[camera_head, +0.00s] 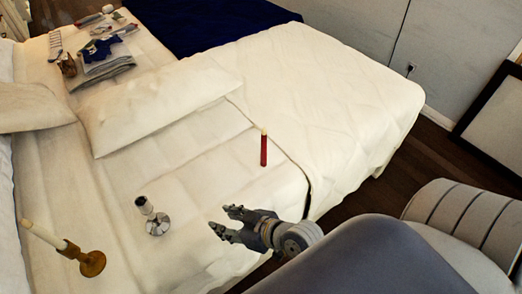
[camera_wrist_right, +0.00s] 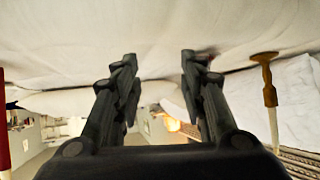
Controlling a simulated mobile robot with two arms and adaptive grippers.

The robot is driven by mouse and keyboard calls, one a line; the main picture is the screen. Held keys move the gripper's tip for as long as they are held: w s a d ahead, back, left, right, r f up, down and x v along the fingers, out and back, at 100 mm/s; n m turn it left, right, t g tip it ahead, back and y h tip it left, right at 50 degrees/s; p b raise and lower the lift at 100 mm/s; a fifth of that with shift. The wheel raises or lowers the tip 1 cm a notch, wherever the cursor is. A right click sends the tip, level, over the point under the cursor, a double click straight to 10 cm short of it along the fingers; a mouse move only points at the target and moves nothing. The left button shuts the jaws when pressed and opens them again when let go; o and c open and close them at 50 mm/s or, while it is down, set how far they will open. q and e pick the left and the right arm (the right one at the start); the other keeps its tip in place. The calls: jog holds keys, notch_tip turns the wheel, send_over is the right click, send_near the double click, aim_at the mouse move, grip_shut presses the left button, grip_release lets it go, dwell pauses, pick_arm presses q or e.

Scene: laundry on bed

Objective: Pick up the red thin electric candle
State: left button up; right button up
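The red thin electric candle (camera_head: 263,149) stands upright on the white bed, with a pale tip. Part of a red upright shape, likely this candle, shows at the left edge of the right wrist view (camera_wrist_right: 4,130), which looks upside down. My right gripper (camera_head: 224,219) is over the bed, in front of and left of the red candle, apart from it. Its fingers are spread and empty, also in the wrist view (camera_wrist_right: 160,60). My left gripper is not in view.
A silver candle holder (camera_head: 157,224) stands left of my right gripper. A pillow (camera_head: 160,100) and folded clothes (camera_head: 105,68) lie farther back. The bed around the red candle is clear.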

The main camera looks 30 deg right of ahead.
jog(key=w, duration=0.1)
jog(key=r+t, duration=0.1)
jog(key=w+r+t, duration=0.1)
jog(key=shift+w+d, duration=0.25)
jog(key=shift+w, duration=0.1)
jog(key=w+d+r+m+t+h, duration=0.2)
jog(key=w+d+r+t, duration=0.1)
jog(key=d+t, duration=0.1)
jog(key=m+h, duration=0.6)
jog(key=h, duration=0.3)
send_near(265, 146)
jog(key=shift+t, duration=0.4)
jog(key=x, duration=1.1)
jog(key=shift+f, duration=0.25)
jog(key=shift+c, duration=0.4)
grip_shut()
